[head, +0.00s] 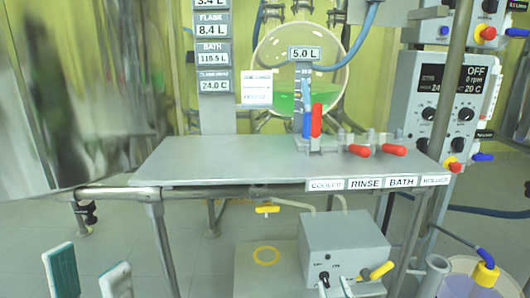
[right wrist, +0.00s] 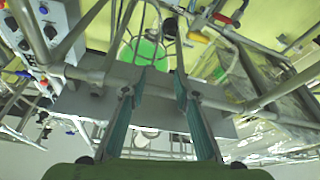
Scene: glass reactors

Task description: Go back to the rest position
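My left gripper (head: 88,262) is at the bottom left of the head view. Its two teal-and-white fingers stand apart with only floor between them. My right gripper (right wrist: 157,82) shows in the right wrist view, with its teal-padded fingers spread and nothing between them. A grey shelf and the round flask with green liquid (right wrist: 145,50) lie beyond its fingertips. I cannot make out the right gripper with certainty in the head view.
A grey shelf (head: 230,160) on metal posts crosses the middle, with red-handled valves (head: 362,150). A grey box (head: 345,250) with a yellow handle stands below. A control panel (head: 450,90) is at right, above a bucket (head: 470,275). Floor at lower left is clear.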

